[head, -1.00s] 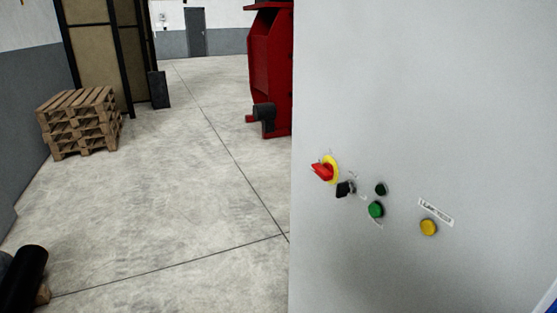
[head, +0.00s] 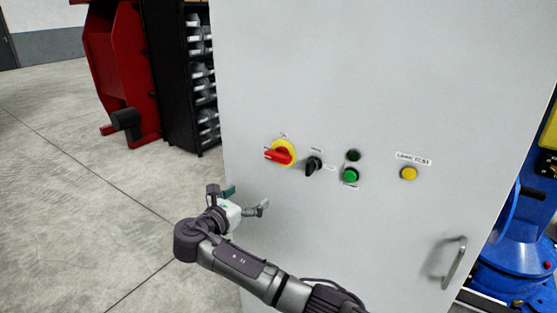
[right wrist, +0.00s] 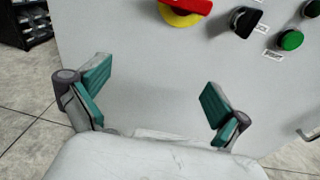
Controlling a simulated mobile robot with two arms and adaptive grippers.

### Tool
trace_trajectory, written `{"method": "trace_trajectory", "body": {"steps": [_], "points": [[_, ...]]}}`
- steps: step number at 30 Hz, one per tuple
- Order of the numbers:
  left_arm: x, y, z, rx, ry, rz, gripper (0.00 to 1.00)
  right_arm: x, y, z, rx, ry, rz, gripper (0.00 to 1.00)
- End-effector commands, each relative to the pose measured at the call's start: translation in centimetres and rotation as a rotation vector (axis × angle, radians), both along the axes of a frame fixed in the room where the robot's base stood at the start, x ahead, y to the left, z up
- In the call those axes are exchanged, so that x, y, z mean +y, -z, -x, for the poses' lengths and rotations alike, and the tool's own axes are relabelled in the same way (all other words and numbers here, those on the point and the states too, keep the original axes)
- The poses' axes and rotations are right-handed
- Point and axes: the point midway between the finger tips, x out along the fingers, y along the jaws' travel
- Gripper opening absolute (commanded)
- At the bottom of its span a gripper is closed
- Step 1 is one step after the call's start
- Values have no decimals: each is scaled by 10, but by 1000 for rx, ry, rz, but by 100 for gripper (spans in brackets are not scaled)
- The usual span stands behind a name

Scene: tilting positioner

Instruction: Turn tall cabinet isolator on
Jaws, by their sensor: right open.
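The tall grey cabinet (head: 330,80) fills the middle of the head view. Its isolator (head: 281,154) is a red rotary handle on a yellow round plate, at the left of the control row. The red handle lies roughly level, tilted a little. My right gripper (head: 246,200) is open and empty, below and left of the isolator and apart from it. In the right wrist view the isolator (right wrist: 184,8) is at the top edge, partly cut off, beyond the open fingers (right wrist: 155,95). My left gripper is not in view.
Right of the isolator are a black selector knob (head: 313,166), a dark button (head: 353,155), a green button (head: 350,175) and a yellow button (head: 409,173). A door handle (head: 455,263) sits lower right. A bin rack (head: 190,80) and red machine (head: 118,70) stand left. Left floor is clear.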

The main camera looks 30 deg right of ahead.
Motion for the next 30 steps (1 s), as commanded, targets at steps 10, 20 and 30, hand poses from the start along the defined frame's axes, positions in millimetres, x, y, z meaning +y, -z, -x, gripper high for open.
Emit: {"method": "trace_trajectory", "body": {"steps": [10, 20, 30], "points": [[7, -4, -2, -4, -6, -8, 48, -14, -66, 7, -2, 83, 110, 100], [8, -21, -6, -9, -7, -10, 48, -79, -67, -19, -1, 84, 106, 100], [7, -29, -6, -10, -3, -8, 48, -121, -64, -38, -1, 80, 105, 100]]}}
